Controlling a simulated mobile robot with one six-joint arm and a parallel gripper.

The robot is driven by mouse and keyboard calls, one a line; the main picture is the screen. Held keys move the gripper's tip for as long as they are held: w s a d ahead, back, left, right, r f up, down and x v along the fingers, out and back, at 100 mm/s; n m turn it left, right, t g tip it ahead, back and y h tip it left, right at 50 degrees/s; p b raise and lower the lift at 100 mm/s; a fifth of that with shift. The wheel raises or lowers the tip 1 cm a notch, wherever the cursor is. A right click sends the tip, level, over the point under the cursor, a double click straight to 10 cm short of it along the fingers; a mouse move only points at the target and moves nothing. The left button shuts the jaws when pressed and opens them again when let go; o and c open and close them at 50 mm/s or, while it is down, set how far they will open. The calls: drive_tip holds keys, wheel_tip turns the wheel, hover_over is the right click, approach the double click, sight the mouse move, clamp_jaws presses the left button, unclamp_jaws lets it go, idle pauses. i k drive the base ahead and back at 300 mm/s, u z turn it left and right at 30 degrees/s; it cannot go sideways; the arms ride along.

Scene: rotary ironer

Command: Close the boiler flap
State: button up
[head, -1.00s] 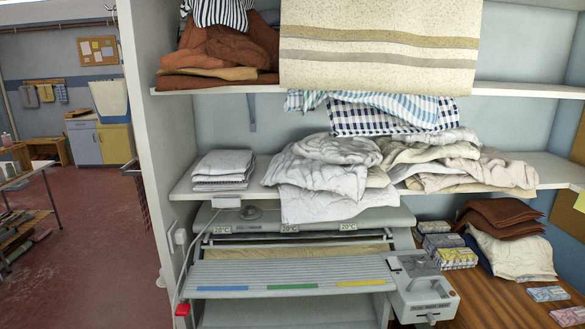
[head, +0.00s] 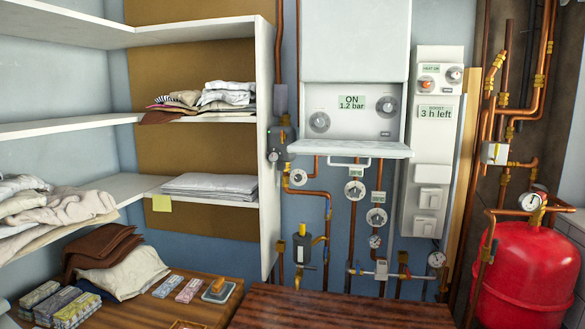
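The white boiler (head: 355,40) hangs on the blue wall right of the middle in the head view. Its control panel (head: 335,128) is exposed, with a display reading "ON 1.2 bar" and a round dial on each side. The boiler flap (head: 350,149) is open: it juts out roughly level below the panel, like a narrow ledge. Nothing lies on it. My gripper is not in view.
A white control box (head: 430,140) hangs right of the boiler, with copper pipes, valves and gauges around and below. A red tank (head: 525,265) stands at the right. A wooden worktop (head: 340,312) lies below the boiler. Shelves with linen (head: 210,186) stand at the left.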

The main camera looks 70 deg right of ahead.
sight(328, 148)
drive_tip(key=u, duration=0.05)
drive_tip(key=k, duration=0.2)
drive_tip(key=z, duration=2.55)
drive_tip(key=i, duration=0.2)
